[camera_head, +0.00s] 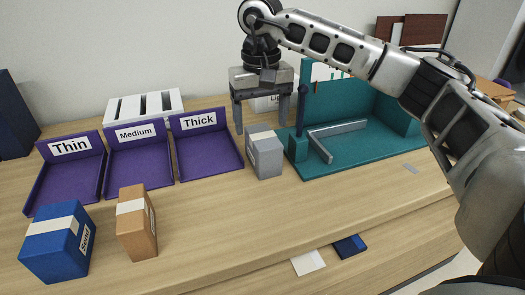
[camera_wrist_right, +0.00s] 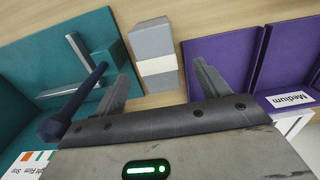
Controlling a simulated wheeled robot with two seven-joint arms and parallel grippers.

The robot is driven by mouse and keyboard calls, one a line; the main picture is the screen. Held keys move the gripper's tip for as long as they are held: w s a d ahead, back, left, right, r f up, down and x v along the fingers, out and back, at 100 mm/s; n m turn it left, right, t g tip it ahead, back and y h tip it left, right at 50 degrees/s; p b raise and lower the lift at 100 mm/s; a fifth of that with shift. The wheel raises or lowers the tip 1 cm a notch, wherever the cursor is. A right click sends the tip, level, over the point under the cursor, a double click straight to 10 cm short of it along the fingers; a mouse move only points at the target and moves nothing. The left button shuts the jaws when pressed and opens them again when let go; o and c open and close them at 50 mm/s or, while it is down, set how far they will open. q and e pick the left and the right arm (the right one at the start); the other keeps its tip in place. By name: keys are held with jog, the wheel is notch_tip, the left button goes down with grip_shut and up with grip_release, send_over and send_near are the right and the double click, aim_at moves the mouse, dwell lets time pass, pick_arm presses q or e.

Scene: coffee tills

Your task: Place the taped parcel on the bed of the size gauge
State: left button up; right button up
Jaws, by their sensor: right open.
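A grey parcel (camera_head: 265,155) with a pale tape band stands upright on the counter, left of the size gauge. The teal size gauge (camera_head: 350,155) has a flat bed, an L-shaped grey rail, a back wall and a dark post. Its bed holds no parcel. My right gripper (camera_head: 261,120) is open above and behind the grey parcel, apart from it. In the right wrist view the grey parcel (camera_wrist_right: 151,45) lies beyond the fingertips, between their lines. Blue (camera_head: 58,245) and orange-brown (camera_head: 136,225) parcels, also taped, stand at front left. My left gripper is out of view.
Purple trays marked Thin (camera_head: 65,180), Medium (camera_head: 138,165) and Thick (camera_head: 208,155) stand at the left. A white slotted rack (camera_head: 145,106) is behind them. The front middle counter is clear.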

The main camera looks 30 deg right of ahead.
aim_at(263, 149)
jog(key=f, duration=0.8)
jog(key=shift+d+f, duration=0.2)
jog(key=shift+f, duration=0.05)
jog(key=c, duration=1.1)
jog(key=shift+c, duration=0.6)
jog(key=shift+r, duration=0.2)
